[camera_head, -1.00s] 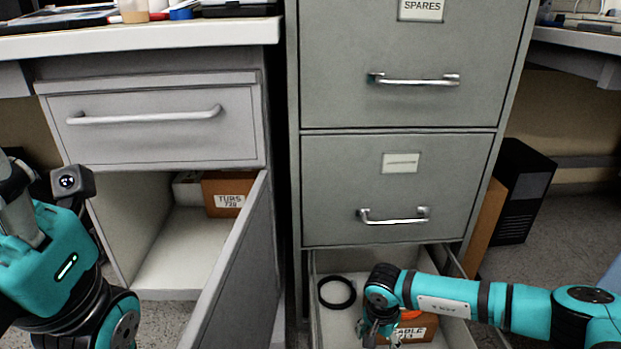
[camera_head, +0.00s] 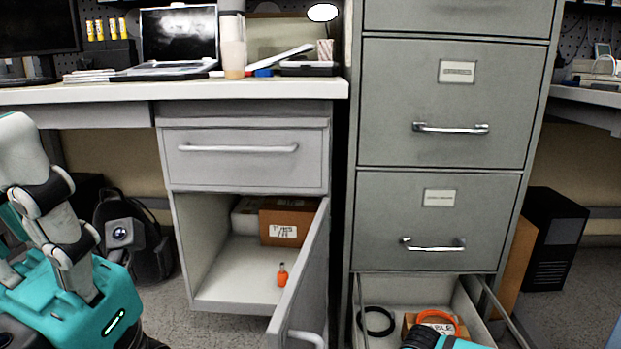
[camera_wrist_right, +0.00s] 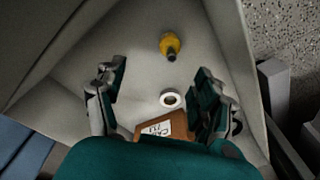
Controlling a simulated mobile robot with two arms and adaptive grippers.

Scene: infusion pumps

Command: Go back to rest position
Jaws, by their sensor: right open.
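My left gripper (camera_head: 50,215) shows at the left edge of the head view, with grey jointed parts above its teal body. Its fingertips are not clear, so its opening cannot be told. My right gripper (camera_wrist_right: 162,72) is open, its two fingers apart with nothing between them, over the drawer. In the head view only a teal and black part of my right arm (camera_head: 445,341) shows at the bottom edge, over the open drawer.
The open drawer (camera_head: 466,292) holds a black ring (camera_head: 390,322), an orange ring (camera_head: 437,315) and a labelled brown box (camera_wrist_right: 152,129). The wrist view shows a yellow item (camera_wrist_right: 170,43) and white ring (camera_wrist_right: 171,99). The cabinet door (camera_head: 300,285) stands open; an orange item (camera_head: 283,275) is inside.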

